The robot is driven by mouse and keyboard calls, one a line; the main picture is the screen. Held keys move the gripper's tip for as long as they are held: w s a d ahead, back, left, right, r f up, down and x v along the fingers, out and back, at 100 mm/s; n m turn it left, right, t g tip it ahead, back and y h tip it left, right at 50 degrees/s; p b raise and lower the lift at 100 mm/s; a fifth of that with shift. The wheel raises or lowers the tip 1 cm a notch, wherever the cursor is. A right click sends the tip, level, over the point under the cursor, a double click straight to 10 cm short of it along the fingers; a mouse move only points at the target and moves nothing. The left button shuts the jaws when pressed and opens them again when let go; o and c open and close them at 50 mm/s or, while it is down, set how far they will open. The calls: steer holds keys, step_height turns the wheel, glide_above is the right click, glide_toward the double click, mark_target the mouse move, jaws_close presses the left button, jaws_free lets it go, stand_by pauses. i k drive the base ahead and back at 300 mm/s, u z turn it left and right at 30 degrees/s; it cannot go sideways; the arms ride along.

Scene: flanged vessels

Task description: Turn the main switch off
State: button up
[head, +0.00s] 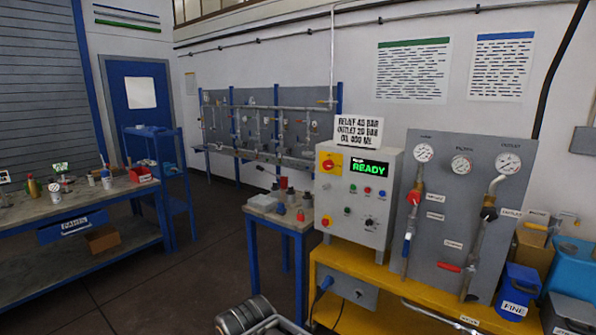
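The main switch (328,163) is a red rotary knob on a yellow plate. It sits at the upper left of the grey control box (375,225). The knob's exact position is too small to read. Beside it a dark display (369,167) shows READY in green letters. Below are several small coloured buttons and lamps and a black knob. A second red-and-yellow control (326,222) sits at the box's lower left. My gripper is not in view, and nothing visible touches the switch.
The box stands on a yellow bench beside a grey panel (441,235) with gauges, valves and pipes. A small blue table (270,224) with loose parts stands left of it. A ringed metal cylinder (244,318) is at the bottom edge. Dark floor is clear at left centre.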

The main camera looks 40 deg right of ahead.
mark_target(327, 165)
steer(key=u, duration=0.15)
steer(key=i, duration=1.15)
steer(key=z, duration=0.5)
steer(key=i, duration=1.2)
steer(key=z, duration=1.35)
steer(key=i, duration=0.7)
steer(key=z, duration=0.55)
